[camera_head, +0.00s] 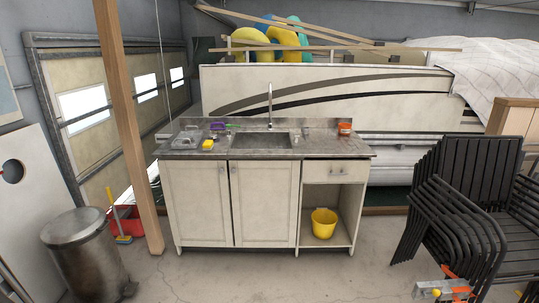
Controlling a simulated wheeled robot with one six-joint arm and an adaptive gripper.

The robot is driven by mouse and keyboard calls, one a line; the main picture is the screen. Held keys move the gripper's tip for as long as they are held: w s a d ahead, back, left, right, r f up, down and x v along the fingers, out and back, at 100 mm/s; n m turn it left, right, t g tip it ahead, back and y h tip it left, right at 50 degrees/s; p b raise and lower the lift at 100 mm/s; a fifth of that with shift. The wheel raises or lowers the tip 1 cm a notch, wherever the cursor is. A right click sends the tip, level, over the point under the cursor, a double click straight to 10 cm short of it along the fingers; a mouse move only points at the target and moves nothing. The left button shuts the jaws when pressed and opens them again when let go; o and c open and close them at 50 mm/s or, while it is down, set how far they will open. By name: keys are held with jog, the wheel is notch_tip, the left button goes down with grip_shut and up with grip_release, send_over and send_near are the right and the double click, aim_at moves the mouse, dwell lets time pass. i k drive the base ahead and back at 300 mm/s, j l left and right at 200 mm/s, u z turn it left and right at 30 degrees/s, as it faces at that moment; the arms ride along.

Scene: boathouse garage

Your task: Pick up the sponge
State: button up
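A small yellow block that looks like the sponge (208,144) lies on the left part of the grey countertop (345,151), left of the sink. It is small in the picture, so its details cannot be made out. A clear or grey item (186,140) lies just to its left, and a purple item (217,126) is behind it. I cannot make out my gripper anywhere in this view.
The sink (262,141) has a tall faucet (270,105). A wooden post (130,130) and a metal bin (85,255) stand at left. Stacked black chairs (465,205) stand at right, near a grey and orange item (442,291). Floor before the cabinet is clear.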

aim_at(208, 145)
jog(key=i, duration=1.75)
jog(key=i+l+u, duration=0.2)
jog(key=i, duration=0.3)
jog(key=i+u, duration=0.25)
jog(key=i, duration=0.3)
jog(key=i+l+u, duration=0.2)
jog(key=i, duration=0.25)
jog(key=i+l+u, duration=0.25)
jog(key=i+l, duration=0.15)
jog(key=i, duration=0.05)
